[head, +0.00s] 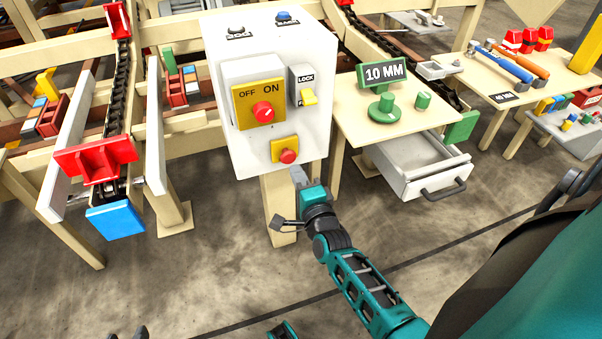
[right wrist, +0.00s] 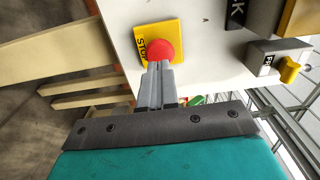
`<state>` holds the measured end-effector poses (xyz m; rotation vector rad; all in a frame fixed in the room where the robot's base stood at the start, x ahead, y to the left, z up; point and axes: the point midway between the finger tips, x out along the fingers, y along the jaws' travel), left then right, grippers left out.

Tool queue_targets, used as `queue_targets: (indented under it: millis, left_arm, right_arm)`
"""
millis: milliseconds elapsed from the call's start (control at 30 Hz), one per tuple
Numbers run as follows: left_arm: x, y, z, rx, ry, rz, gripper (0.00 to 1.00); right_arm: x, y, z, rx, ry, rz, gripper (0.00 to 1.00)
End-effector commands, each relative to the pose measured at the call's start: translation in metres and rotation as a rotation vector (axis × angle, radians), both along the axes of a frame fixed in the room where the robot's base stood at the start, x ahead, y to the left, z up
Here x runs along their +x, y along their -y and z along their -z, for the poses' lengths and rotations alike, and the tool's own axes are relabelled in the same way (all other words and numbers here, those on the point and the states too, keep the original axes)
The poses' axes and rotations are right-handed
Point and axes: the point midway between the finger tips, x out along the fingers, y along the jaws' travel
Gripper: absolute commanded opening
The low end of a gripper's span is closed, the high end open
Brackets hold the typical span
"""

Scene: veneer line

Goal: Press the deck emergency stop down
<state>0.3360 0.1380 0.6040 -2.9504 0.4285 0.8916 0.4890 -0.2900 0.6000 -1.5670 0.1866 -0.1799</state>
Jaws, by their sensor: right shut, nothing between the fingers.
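The emergency stop is a red round button (head: 288,156) on a yellow plate, low on the front of a white control box (head: 225,120). In the right wrist view the red button (right wrist: 160,49) sits on its yellow plate marked STOP. My right gripper (head: 297,172) is shut and empty, just below and in front of the button. In the right wrist view the shut fingertips (right wrist: 159,66) overlap the button's lower edge; I cannot tell whether they touch it.
Above the stop are a red OFF/ON knob (head: 262,112) and a yellow LOCK lever (head: 309,97). Right of the box, a table (head: 350,120) holds a green 10 MM sign (head: 383,72) above an open drawer (head: 420,165). A chain conveyor (head: 118,90) runs at the left.

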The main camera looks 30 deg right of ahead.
Motion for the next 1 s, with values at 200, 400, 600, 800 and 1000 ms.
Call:
queue_targets:
  millis: [200,400,600,800,1000]
  left_arm:
    - [-0.005,-0.001,-0.005,0.006,-0.015,0.0,0.43]
    - [-0.003,-0.006,-0.01,0.013,-0.001,-0.008,0.43]
    - [-0.003,-0.008,-0.009,0.019,-0.005,-0.011,0.43]
    - [-0.004,-0.009,-0.007,0.02,-0.007,-0.011,0.43]
    - [-0.004,-0.009,-0.007,0.02,-0.007,-0.011,0.43]
  right_arm:
    - [-0.043,-0.013,-0.001,0.002,-0.006,-0.002,0.0]
    - [-0.08,-0.022,0.0,0.003,-0.004,-0.002,0.0]
    - [-0.097,-0.026,0.0,0.002,-0.001,-0.001,0.0]
    - [-0.099,-0.026,0.001,0.002,-0.001,-0.001,0.0]
    - [-0.099,-0.026,0.001,0.002,-0.001,-0.001,0.0]
